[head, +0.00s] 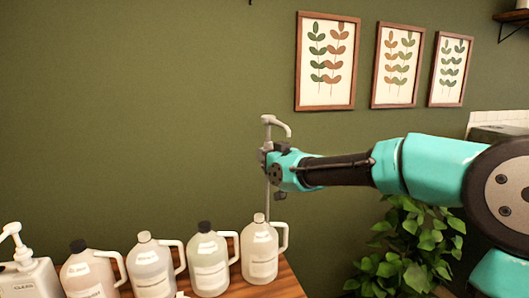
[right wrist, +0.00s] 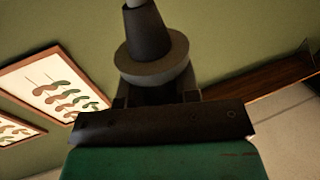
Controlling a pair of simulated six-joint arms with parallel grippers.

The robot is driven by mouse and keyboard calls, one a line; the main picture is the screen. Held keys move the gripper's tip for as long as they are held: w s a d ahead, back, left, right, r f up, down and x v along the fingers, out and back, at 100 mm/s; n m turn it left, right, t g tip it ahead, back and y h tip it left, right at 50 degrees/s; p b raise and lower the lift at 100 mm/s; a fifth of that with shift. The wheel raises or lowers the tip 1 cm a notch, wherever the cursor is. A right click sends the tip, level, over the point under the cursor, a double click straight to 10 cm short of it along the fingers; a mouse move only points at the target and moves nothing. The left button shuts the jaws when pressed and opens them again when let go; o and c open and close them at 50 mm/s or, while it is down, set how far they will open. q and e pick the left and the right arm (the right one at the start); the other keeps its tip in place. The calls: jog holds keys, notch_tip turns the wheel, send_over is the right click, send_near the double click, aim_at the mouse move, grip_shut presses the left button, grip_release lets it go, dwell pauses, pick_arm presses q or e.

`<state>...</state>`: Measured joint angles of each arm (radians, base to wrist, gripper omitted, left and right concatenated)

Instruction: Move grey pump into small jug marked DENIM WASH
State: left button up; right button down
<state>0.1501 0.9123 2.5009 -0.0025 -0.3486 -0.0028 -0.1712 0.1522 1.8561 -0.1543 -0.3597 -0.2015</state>
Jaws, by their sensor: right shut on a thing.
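My right gripper (head: 268,158) is shut on the grey pump (head: 275,124) and holds it upright in the air, above the rightmost jug (head: 261,262). The pump's thin tube (head: 268,198) hangs straight down, its lower end close to that jug's beige cap; I cannot tell whether they touch. In the right wrist view the pump's grey collar (right wrist: 152,62) sits just beyond the gripper, whose fingertips are hidden. The jug labels are too small to read, so I cannot tell which says DENIM WASH. My left gripper is not in view.
Several more handled jugs stand in a row to the left, including a dark-capped one (head: 208,264) and a beige-capped one (head: 151,268). The wooden table's (head: 287,284) right edge is near the rightmost jug. A leafy plant (head: 410,245) is beyond.

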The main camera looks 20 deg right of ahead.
jog(key=s, duration=1.5)
jog(key=shift+a+r, duration=0.3)
jog(key=shift+a, duration=0.15)
